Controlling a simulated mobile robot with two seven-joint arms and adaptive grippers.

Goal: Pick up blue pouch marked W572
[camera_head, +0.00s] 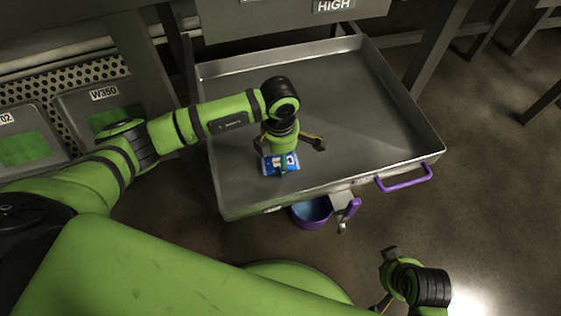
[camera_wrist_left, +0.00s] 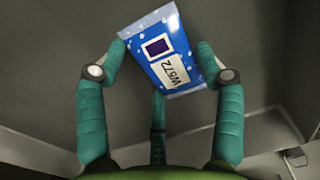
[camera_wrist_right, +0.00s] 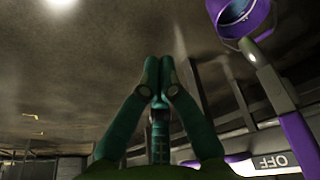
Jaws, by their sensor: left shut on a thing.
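The blue pouch marked W572 (camera_head: 270,168) is at my left gripper (camera_head: 284,160), over the near left part of the metal tray (camera_head: 330,90). In the left wrist view the pouch (camera_wrist_left: 150,22) is tilted, with its W572 label and a dark square facing the camera. The fingers of my left gripper (camera_wrist_left: 161,55) are closed on its two side edges. I cannot tell how far it is above the tray floor. My right gripper (camera_wrist_right: 158,62) has its fingertips together with nothing between them, away from the tray.
The tray has raised walls and a purple handle (camera_head: 405,178). A purple bucket (camera_head: 311,212) hangs below its front edge. Bins, one marked W350 (camera_head: 104,93), stand at the left. The rest of the tray is empty.

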